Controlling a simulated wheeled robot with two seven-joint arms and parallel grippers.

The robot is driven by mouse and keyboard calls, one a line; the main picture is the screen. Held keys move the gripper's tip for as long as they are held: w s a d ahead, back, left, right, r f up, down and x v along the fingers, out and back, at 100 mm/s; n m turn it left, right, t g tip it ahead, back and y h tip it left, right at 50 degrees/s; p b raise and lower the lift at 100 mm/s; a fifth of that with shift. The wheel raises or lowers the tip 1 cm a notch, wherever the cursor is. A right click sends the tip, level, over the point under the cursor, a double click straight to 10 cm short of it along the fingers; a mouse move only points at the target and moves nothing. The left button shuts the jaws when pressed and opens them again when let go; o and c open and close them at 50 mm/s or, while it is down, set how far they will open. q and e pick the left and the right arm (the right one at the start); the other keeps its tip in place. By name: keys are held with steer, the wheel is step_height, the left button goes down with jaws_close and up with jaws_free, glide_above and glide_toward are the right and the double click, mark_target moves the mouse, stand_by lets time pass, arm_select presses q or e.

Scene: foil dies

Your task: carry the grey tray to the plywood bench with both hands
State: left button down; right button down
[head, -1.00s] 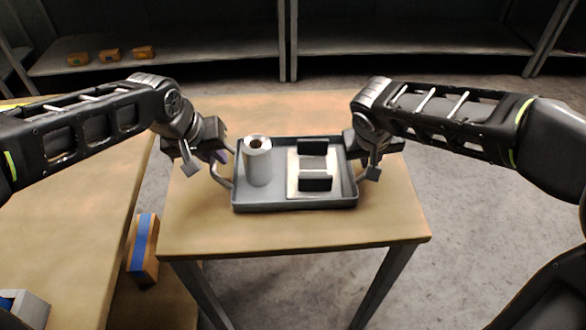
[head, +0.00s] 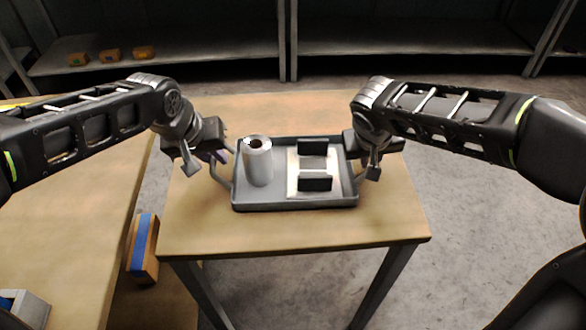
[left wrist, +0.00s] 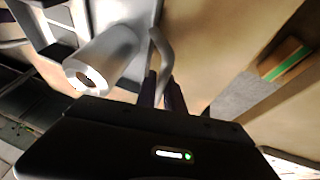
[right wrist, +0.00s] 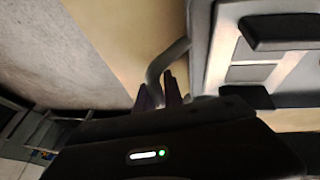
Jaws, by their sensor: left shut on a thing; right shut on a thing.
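The grey tray (head: 270,204) is at the middle of a plywood-topped bench (head: 300,232), level, and I cannot tell whether it touches the top. A foil roll (head: 258,166) stands upright in its left part. A pale plate with two black blocks (head: 313,167) lies in its right part. My left gripper (head: 222,163) is shut on the tray's left handle, which also shows in the left wrist view (left wrist: 161,55). My right gripper (head: 368,165) is shut on the right handle, seen in the right wrist view (right wrist: 165,65). The fingertips are partly hidden in the head view.
Another wooden-topped table (head: 70,200) stands at the left. An orange box with a blue stripe (head: 143,248) sits low between the two. Shelves with several small orange boxes (head: 110,55) are at the back. Concrete floor at the right is clear.

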arm_select(q)
steer(key=shift+r, duration=0.15)
arm_select(e)
steer(key=shift+r, duration=0.15)
